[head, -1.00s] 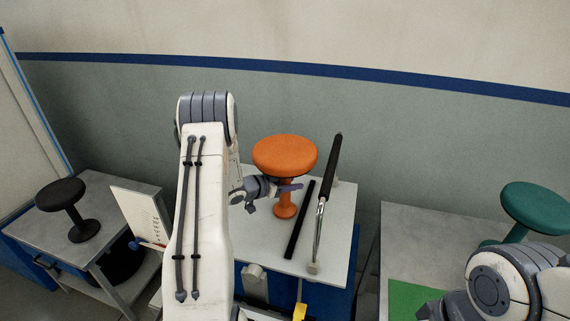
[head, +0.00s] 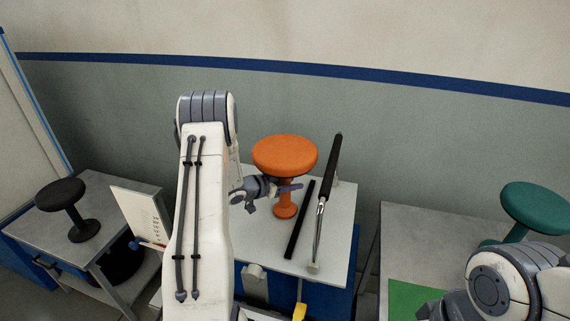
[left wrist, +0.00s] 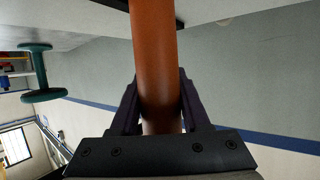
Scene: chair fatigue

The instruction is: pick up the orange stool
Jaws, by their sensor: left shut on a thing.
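The orange stool (head: 285,155) stands upright on the middle table, with a round orange seat, a thin stem and a small round foot. My left gripper (head: 285,187) reaches in from the left at stem height, below the seat. In the left wrist view my left gripper (left wrist: 159,105) has a finger on each side of the orange stem (left wrist: 155,50) and is shut on it. The foot still appears to rest on the table top. My right arm shows at the lower right, but its gripper is not in view.
The middle table (head: 270,245) also bears a black bar (head: 299,220) and a long black-and-silver tool (head: 328,185), both right of the stool. A black stool (head: 68,205) stands on the left table. A green stool (head: 535,208) stands on the right table, near a green mat (head: 408,300).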

